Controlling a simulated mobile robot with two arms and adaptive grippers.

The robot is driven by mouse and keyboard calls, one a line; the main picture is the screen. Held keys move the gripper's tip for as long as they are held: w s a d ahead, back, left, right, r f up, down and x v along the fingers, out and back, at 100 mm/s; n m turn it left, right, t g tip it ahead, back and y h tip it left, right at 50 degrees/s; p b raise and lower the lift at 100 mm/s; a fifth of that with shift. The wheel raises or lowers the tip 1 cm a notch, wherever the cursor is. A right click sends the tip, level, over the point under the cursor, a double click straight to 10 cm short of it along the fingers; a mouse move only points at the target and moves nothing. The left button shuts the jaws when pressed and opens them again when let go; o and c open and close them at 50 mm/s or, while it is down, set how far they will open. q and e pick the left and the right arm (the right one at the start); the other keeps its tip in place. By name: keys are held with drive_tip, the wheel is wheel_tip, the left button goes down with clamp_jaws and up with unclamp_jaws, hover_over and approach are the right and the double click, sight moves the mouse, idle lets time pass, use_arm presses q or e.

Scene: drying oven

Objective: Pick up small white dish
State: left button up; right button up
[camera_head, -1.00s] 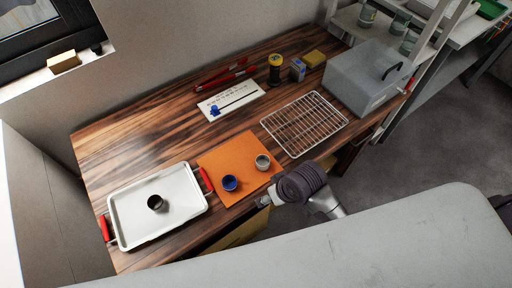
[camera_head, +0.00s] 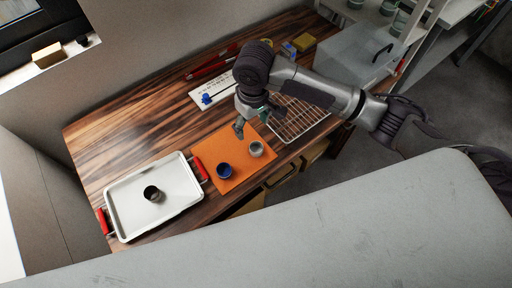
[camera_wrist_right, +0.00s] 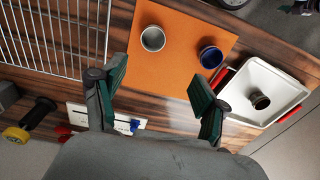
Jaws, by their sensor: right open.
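The small white dish (camera_head: 256,148), whitish-grey and round, sits on the orange mat (camera_head: 212,149) near its right edge. It also shows in the right wrist view (camera_wrist_right: 153,38), upper middle. A blue dish (camera_head: 224,170) stands on the same mat to its left, and also shows in the right wrist view (camera_wrist_right: 210,57). My right gripper (camera_head: 246,122) is above the mat's far edge, apart from the white dish. In the right wrist view its two green-padded fingers (camera_wrist_right: 160,98) are spread wide with nothing between them. My left gripper is not in view.
A white tray (camera_head: 128,207) with red handles holds a dark cup (camera_head: 152,193) at the left. A wire rack (camera_head: 301,121) lies right of the mat, partly behind my arm. A grey box (camera_head: 352,62) stands at the back right. The wooden table (camera_head: 110,140) is bare at left.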

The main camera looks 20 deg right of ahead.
sight(255, 150)
drive_tip(key=f, duration=0.8)
drive_tip(key=d+f+p, duration=0.1)
drive_tip(key=f, duration=0.4)
drive_tip(key=shift+w, duration=0.3)
drive_tip(key=c, duration=1.2)
